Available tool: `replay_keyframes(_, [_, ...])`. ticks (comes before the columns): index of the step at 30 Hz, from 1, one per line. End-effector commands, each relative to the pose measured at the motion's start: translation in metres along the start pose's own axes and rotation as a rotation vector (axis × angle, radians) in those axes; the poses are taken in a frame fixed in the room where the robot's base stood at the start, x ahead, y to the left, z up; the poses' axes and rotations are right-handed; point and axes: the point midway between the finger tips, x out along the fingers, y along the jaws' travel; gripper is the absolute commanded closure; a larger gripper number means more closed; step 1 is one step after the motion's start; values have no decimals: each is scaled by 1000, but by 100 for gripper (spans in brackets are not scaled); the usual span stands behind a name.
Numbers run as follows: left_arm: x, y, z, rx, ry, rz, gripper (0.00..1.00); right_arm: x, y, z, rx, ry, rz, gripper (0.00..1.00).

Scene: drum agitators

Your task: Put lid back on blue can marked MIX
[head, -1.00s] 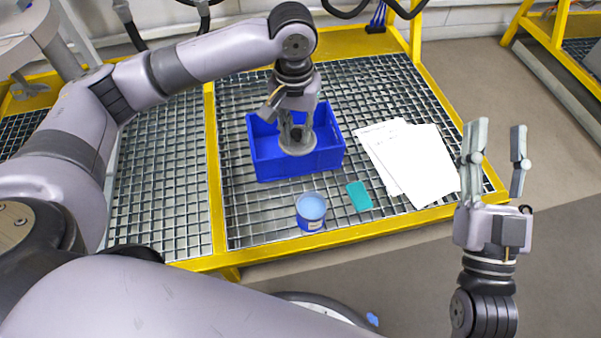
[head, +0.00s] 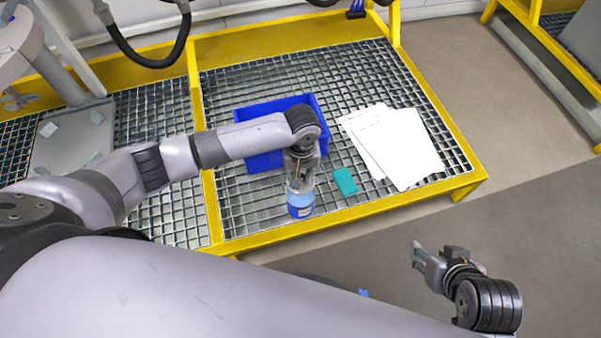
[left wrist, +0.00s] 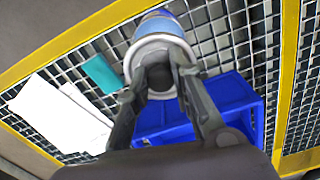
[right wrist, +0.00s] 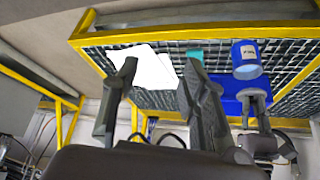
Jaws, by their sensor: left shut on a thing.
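The blue can (head: 300,211) stands upright on the grating near the table's front edge. Its label shows in the right wrist view (right wrist: 246,54). My left gripper (head: 299,180) is over the can's back side, shut on a round grey-white lid (left wrist: 158,46). In the left wrist view the lid overlaps much of the can (left wrist: 167,21). In the head view some light blue of the can's top shows below the gripper. I cannot tell whether lid and can touch. My right gripper (head: 418,254) is off the table's front side, with empty, spread fingers (right wrist: 156,66).
A blue bin (head: 262,163) stands behind the can, partly hidden by my left arm. A teal block (head: 345,181) lies right of the can, with white papers (head: 405,150) farther right. A yellow frame (head: 345,213) edges the grating.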

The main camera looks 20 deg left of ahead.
Motion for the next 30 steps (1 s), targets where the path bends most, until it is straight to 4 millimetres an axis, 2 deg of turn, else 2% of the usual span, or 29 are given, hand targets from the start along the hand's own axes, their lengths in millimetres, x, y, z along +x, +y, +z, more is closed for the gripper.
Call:
replay_keyframes(14, [7, 0, 0, 1, 0, 0, 100, 6, -7, -49, -6, 229, -13, 60])
replay_keyframes(30, [14, 0, 0, 2, 0, -1, 100, -3, -14, -103, -10, 492, -28, 60])
